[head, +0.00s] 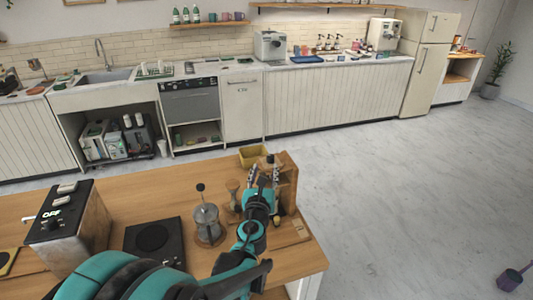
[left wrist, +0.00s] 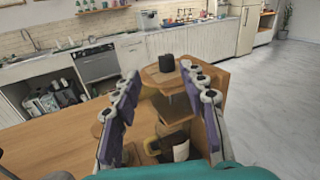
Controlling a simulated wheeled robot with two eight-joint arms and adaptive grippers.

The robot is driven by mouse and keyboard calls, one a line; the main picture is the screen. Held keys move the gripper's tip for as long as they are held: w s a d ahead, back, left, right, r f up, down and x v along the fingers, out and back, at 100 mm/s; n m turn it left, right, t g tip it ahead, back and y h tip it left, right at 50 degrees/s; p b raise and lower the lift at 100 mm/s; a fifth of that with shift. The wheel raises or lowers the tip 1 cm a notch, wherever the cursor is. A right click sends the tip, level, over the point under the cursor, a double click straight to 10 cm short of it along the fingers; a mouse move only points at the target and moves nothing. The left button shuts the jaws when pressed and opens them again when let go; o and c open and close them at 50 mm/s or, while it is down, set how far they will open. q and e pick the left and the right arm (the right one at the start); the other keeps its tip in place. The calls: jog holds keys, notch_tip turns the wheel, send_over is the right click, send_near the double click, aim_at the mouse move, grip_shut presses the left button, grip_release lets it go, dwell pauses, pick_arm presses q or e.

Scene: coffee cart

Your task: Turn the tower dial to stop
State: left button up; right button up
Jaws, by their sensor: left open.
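The tower dial (left wrist: 166,63) is a dark, short knob on top of a wooden tower (left wrist: 214,78) with shelves. In the head view the dial (head: 270,160) is a small dark shape on the tower (head: 289,171), partly hidden by my arm. Its setting marks are too small to read. My left gripper (left wrist: 160,82) is open, with its two purple-padded fingers spread on either side of the view of the tower. The dial shows beyond the fingertips, between them, and appears apart from them. In the head view the left gripper (head: 263,178) is just in front of the tower.
A glass press (head: 207,222) stands on the wooden cart left of my arm, beside a black plate (head: 154,240). A metal box marked OFF (head: 66,222) stands farther left. A yellow bin (head: 252,156) is behind the gripper. The floor to the right is mostly clear.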

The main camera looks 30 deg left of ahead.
aim_at(270, 159)
pick_arm(q)
jog(key=shift+w+d+f+m, duration=0.1)
jog(key=shift+w+m, duration=0.25)
jog(key=shift+m, duration=0.25)
jog(key=shift+w, duration=0.35)
jog(key=b+x, duration=0.1)
jog(key=x, duration=0.4)
jog(key=shift+w, duration=0.2)
jog(key=shift+b+x, duration=0.35)
jog(key=shift+x, duration=0.4)
grip_shut()
